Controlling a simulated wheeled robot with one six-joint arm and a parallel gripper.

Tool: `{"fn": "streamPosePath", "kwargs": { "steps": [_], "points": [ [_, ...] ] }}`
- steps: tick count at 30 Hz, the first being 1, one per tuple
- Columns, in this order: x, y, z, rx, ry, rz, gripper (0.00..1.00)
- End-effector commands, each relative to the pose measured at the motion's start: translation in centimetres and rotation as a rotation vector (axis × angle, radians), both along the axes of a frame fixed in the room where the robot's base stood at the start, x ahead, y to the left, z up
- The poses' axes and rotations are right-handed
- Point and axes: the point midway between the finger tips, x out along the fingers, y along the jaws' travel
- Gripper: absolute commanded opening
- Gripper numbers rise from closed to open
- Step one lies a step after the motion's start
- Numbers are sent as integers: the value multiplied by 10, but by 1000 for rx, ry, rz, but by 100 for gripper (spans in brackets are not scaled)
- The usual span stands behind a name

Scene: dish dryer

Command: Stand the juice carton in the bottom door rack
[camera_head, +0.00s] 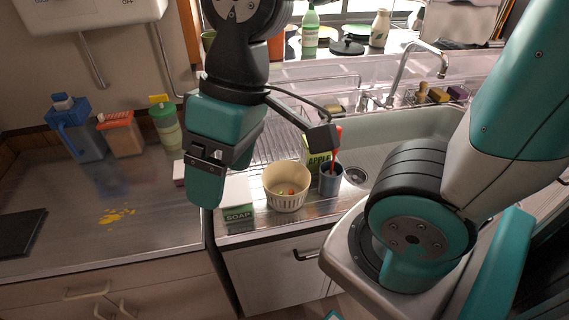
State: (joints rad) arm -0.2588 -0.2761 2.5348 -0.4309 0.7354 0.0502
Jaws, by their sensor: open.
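The juice carton (309,155), green and white with the word APPLE on its front, stands on the counter by the sink. A dark part of my arm and a blue cup in front hide some of it. My gripper (205,182) hangs at the end of my arm, left of the carton and apart from it. It is open and nothing shows in it; its fingertips are hard to make out. I see no door rack in this view.
A cream basket (287,190), a blue cup (330,179) with a red item and a green SOAP box (238,214) stand near the carton. A blue jug (75,132) and other containers line the left wall. The left counter's middle is mostly free.

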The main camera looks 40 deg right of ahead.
Motion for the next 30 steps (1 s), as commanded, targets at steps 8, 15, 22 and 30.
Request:
{"fn": "streamPosePath", "kwargs": {
  "steps": [8, 15, 22, 30],
  "points": [
    [136, -103, -50, -371, 136, -1013, 96],
    [200, -219, -100, -710, -22, -2058, 96],
    [205, -267, -120, -841, -275, -2558, 96],
    [189, -297, -145, -862, -327, -2628, 96]
  ]
}}
